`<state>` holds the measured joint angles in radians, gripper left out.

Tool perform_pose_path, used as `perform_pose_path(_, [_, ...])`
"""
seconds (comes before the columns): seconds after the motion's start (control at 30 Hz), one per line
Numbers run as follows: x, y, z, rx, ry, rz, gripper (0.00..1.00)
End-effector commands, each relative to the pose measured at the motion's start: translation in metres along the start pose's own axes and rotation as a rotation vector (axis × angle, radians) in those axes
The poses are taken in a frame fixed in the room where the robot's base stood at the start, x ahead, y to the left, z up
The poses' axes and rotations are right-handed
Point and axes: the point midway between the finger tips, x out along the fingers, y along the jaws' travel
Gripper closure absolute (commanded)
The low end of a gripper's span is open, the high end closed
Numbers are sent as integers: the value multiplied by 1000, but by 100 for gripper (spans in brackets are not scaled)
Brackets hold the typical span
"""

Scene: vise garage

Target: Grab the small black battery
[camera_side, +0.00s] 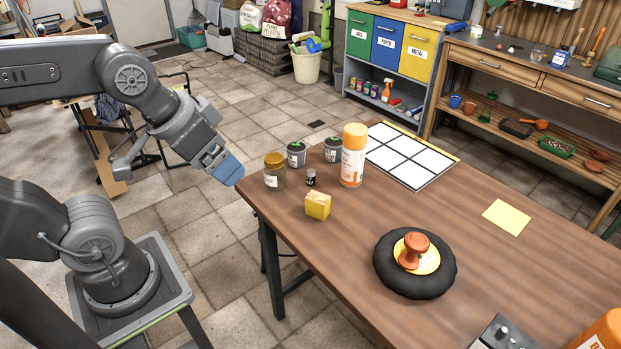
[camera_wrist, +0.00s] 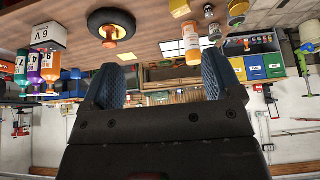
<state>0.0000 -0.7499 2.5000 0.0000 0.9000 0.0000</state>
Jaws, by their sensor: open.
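The small black battery (camera_side: 311,177) stands upright on the wooden table, with a pale label low on its side. It sits between a gold-lidded glass jar (camera_side: 274,172) and a yellow block (camera_side: 317,205). In the wrist view the battery (camera_wrist: 208,11) shows small near the top edge. My gripper (camera_side: 229,170) is to the left of the jar, by the table's left corner, apart from the battery. In the wrist view my gripper's two blue fingers (camera_wrist: 161,78) stand apart with nothing between them.
Two grey cans (camera_side: 297,154) and an orange-capped white bottle (camera_side: 353,156) stand close behind the battery. A black ring (camera_side: 414,284) with an orange knob lies farther right. A white grid mat (camera_side: 407,154) lies at the back. The table's middle is mostly clear.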

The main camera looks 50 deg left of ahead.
Motion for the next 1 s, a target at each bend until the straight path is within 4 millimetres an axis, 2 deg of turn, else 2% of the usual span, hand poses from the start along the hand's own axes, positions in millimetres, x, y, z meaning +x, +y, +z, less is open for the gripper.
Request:
perform_pose_path(0.07, [0,0,0,0,0,0,17])
perform_pose_path(0.33, [0,0,0,0,0,0,43])
perform_pose_path(0.63, [1,-1,-5,29,-7,-7,43])
perform_pose_path(0.73, [6,-6,-20,129,-33,-26,43])
perform_pose_path(0.83, [17,-14,-46,302,-80,-54,43])
perform_pose_path(1.0, [52,-31,-94,664,-182,-86,43])
